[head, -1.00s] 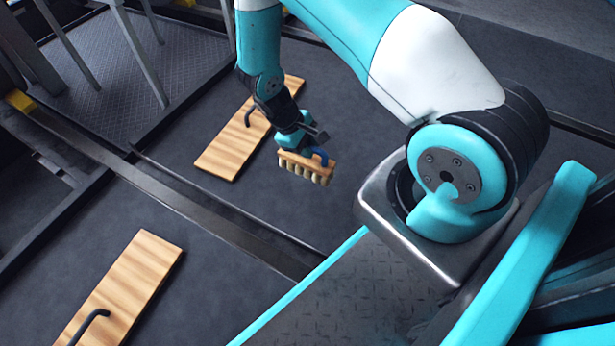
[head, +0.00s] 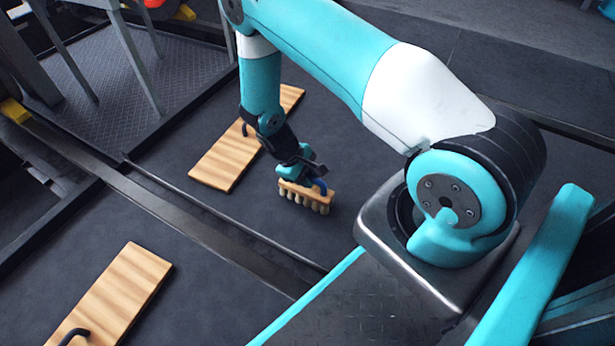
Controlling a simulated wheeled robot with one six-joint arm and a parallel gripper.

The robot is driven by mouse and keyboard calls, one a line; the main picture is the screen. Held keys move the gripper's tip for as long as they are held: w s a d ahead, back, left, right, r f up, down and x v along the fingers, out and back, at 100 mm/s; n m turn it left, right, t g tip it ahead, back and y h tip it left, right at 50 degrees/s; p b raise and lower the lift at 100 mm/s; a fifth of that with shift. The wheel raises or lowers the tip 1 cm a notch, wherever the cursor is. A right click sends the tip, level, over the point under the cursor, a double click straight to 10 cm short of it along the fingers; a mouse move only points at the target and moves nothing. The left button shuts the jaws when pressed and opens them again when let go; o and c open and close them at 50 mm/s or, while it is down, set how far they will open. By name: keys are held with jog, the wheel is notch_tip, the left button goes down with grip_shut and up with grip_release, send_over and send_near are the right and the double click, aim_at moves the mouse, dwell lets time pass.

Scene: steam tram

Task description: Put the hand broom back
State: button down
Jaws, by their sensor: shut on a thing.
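The hand broom (head: 303,193) has a light wooden block with pale bristle tufts pointing down and a blue handle part at its right end. My gripper (head: 309,174) is shut on it from above, and the arm hides some of the handle. The broom appears over the dark floor, right of a wooden board; I cannot tell whether its bristles touch the floor. That board (head: 222,163) has a black hook (head: 244,129) and is partly covered by my arm. A second wooden board (head: 122,290) with a black hook (head: 73,336) is at the lower left, cut by the frame edge.
A dark metal rail (head: 220,233) runs diagonally between the two boards. Grey metal legs (head: 137,60) stand on a ribbed plate at the upper left. A yellow block (head: 14,110) is at the left edge. Dark floor (head: 300,120) around the broom looks clear.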

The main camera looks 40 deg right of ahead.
jog(key=c, duration=1.1)
grip_release()
jog(key=shift+f, duration=0.1)
jog(key=shift+o, duration=0.2)
jog(key=w+a+r+t+y+p, duration=0.15)
jog(key=a+r+p, duration=0.4)
jog(key=r, duration=0.95)
jog(key=w+a+r+t+y+p, duration=0.15)
jog(key=a+r, duration=0.65)
jog(key=r, duration=0.8)
jog(key=s+a+r+n+y, duration=0.1)
jog(key=s+a+r+y, duration=0.1)
jog(key=s+r, duration=0.6)
jog(key=s+a+r+n+y, duration=0.2)
jog(key=s+a+r, duration=0.3)
jog(key=s+r, duration=0.4)
jog(key=shift+s+a+r+t+y+p, duration=0.25)
jog(key=shift+s+y+p, duration=0.2)
jog(key=shift+s, duration=0.6)
jog(key=shift+f, duration=0.1)
